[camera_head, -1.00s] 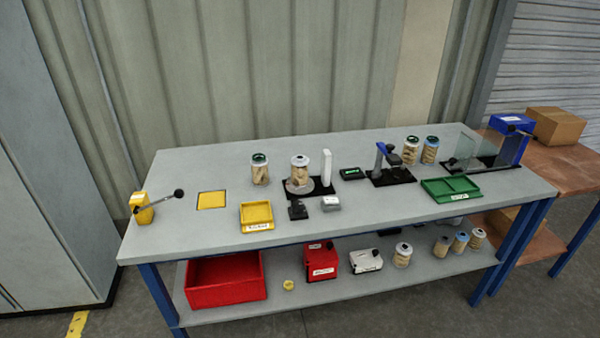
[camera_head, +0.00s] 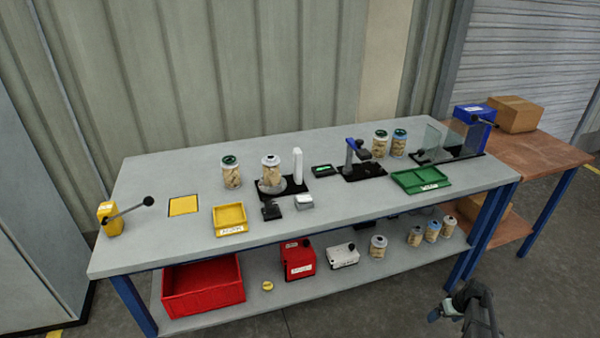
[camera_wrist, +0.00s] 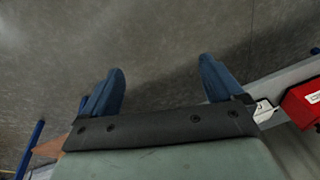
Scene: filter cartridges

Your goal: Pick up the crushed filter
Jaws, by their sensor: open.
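Several filter cartridges with pale pleated bodies are in the head view; I cannot tell which is crushed. A green-capped filter (camera_head: 231,174) stands on the bench, and a white-capped filter (camera_head: 271,172) stands on a round plate. On the lower shelf stand a white-capped filter (camera_head: 378,248) and a row of smaller-looking filters (camera_head: 432,232). My gripper (camera_wrist: 162,72) is open and empty over the floor; it shows at the lower right of the head view, in front of the bench and apart from every filter.
The lower shelf (camera_head: 330,280) also holds a red bin (camera_head: 203,290), a red box (camera_head: 298,261) and a white box (camera_head: 343,256). A yellow tray (camera_head: 230,218), a green tray (camera_head: 421,181) and black-based fixtures stand on the bench (camera_head: 150,240). The bench legs and front edge border the floor.

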